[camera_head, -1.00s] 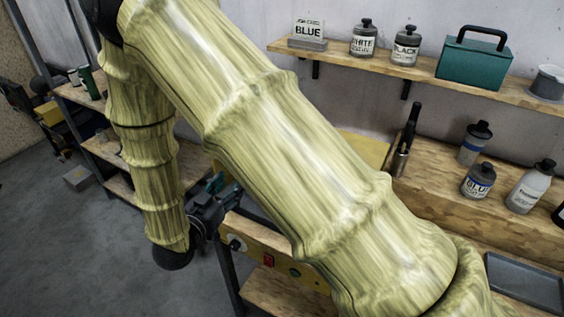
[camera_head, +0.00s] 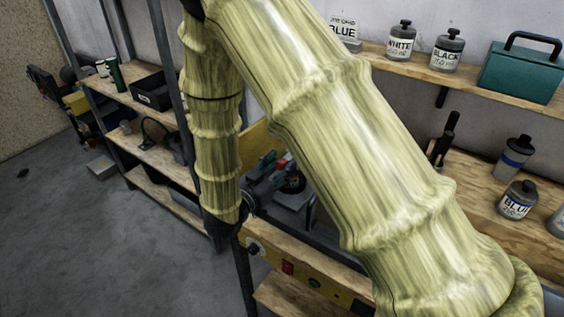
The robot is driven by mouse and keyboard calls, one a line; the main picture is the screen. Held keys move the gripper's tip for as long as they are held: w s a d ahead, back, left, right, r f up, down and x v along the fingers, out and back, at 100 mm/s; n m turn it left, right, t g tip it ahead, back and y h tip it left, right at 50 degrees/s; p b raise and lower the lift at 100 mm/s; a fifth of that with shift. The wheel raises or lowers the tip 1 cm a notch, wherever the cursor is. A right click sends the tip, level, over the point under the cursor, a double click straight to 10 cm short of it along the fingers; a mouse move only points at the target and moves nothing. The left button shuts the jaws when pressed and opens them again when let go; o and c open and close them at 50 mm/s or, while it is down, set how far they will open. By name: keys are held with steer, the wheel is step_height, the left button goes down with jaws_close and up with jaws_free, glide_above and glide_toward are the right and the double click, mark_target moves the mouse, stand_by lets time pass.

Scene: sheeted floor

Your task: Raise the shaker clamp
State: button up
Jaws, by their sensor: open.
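The shaker is the machine with a yellow front panel (camera_head: 315,283), which carries a red switch and knobs. Behind the panel is a grey and dark mechanism (camera_head: 290,196) with teal and red parts (camera_head: 266,165) above it. The clamp seems to be among these parts, but I cannot make out its exact shape or height. My gripper (camera_head: 252,202) is small and dark at the end of my arm, at the left side of the mechanism. It is open. I cannot tell whether its fingers touch the clamp. My large arm hides the machine's right side.
A wooden bench (camera_head: 475,200) at right holds more bottles. A shelf rack (camera_head: 150,150) with a black bin stands at left. The grey floor (camera_head: 100,250) is clear at lower left.

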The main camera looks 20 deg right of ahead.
steer(key=shift+w+d, duration=0.25)
steer(key=shift+d, duration=0.1)
jaws_close()
